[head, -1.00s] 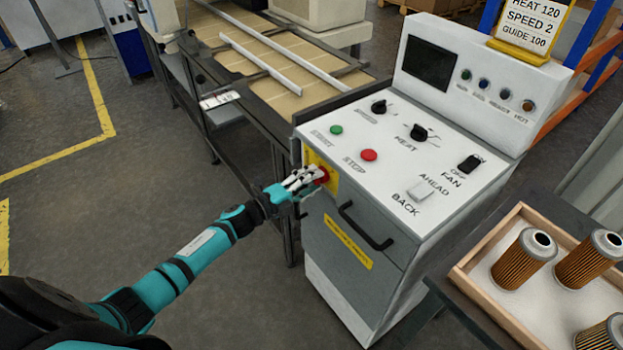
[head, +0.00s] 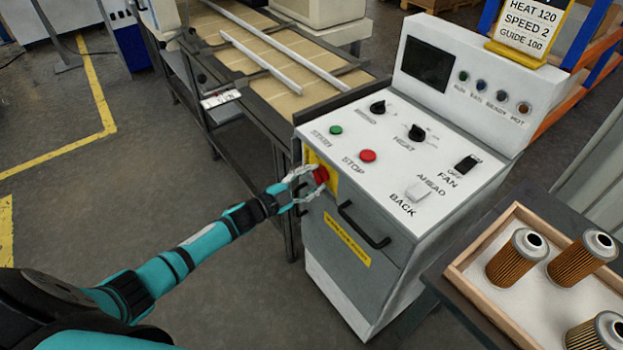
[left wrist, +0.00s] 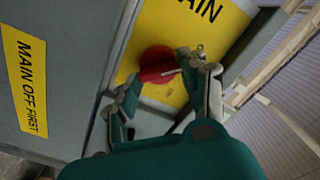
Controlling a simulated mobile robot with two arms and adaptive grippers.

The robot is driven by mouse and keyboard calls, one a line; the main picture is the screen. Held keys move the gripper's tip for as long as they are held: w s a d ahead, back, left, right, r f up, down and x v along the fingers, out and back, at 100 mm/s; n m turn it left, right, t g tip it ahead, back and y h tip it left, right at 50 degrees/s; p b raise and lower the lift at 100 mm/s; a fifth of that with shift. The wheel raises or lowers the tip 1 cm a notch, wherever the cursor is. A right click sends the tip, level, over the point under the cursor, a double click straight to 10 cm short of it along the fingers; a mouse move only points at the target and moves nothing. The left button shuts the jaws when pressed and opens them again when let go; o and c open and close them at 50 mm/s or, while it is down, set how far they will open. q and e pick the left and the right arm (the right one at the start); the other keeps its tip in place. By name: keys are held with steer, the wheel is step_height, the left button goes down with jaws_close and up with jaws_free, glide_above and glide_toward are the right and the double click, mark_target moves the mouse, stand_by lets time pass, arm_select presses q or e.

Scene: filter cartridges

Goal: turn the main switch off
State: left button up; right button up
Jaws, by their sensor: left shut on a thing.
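The main switch (head: 321,174) is a red knob on a yellow plate (head: 332,183) at the upper left of the machine's front. In the left wrist view the red knob (left wrist: 158,66) shows a white mark pointing right, and the yellow plate (left wrist: 190,30) reads "MAIN". My left gripper (head: 312,179) is at the knob, with one finger on each side of it. In the left wrist view the gripper (left wrist: 158,78) is shut on the knob; its fingers hide part of the edges. My right gripper is in neither view.
The machine's top panel (head: 440,140) carries several knobs, buttons and switches. A black handle (head: 362,228) sits right of the switch, above a yellow "MAIN OFF FIRST" label (left wrist: 25,80). A wooden tray (head: 462,262) with filter cartridges stands at right. Floor at left is open.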

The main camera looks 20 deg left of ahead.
arm_select(q)
steer(key=shift+f, duration=0.1)
stand_by(0.4)
steer(key=o, duration=1.2)
steer(key=shift+c, duration=0.2)
steer(key=v, duration=1.2)
